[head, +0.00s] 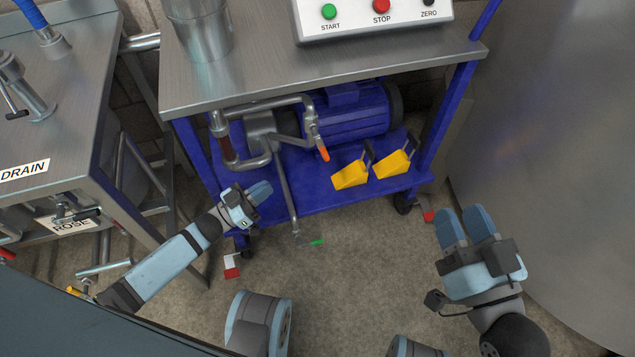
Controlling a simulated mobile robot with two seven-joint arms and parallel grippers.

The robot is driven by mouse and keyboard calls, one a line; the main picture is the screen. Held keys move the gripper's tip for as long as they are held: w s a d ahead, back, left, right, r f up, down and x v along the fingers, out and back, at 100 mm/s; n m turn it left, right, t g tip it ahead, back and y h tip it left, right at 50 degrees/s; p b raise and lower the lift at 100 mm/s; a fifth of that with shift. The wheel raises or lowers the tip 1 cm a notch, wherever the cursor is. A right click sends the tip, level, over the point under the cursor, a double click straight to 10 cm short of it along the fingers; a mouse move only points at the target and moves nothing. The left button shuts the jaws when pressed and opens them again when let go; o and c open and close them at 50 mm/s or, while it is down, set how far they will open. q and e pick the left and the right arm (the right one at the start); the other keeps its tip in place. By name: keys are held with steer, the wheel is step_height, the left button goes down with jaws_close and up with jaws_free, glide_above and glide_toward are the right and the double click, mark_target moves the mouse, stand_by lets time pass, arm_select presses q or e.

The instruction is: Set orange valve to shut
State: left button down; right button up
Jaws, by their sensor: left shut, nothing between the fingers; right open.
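The orange valve handle (323,150) is on a short metal pipe end in front of the blue motor, on the blue cart's lower level. The handle points down and slightly right, roughly along the pipe's downward run; its exact angle to the pipe is hard to tell. My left gripper (262,191) is shut and empty, at the front edge of the blue lower deck, below and left of the orange handle and apart from it. My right gripper (467,221) is open and empty above the floor at the right, well away from the valve.
A blue motor (347,117) and two yellow wedges (351,175) (393,163) sit on the lower deck (310,197). A green handle (317,242) is on a pipe below the deck. The steel top (280,75) overhangs the valve. A large steel tank (575,150) stands right.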

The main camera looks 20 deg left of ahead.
arm_select(q)
steer(key=f+h, duration=0.1)
steer(key=f, duration=0.1)
steer(key=b, duration=0.5)
glide_toward(321, 145)
steer(key=w+d+f, duration=0.2)
steer(key=w+d, duration=0.3)
steer(key=shift+w+m+g, duration=0.2)
steer(key=shift+m+g, duration=0.2)
arm_select(e)
step_height(321, 145, down, 8)
steer(key=g, duration=0.2)
steer(key=shift+s+a+r+n, duration=0.15)
steer(key=shift+r+n, duration=0.05)
steer(key=shift+n, duration=0.1)
arm_select(q)
steer(key=shift+d, duration=0.1)
arm_select(e)
steer(key=shift+f, duration=0.1)
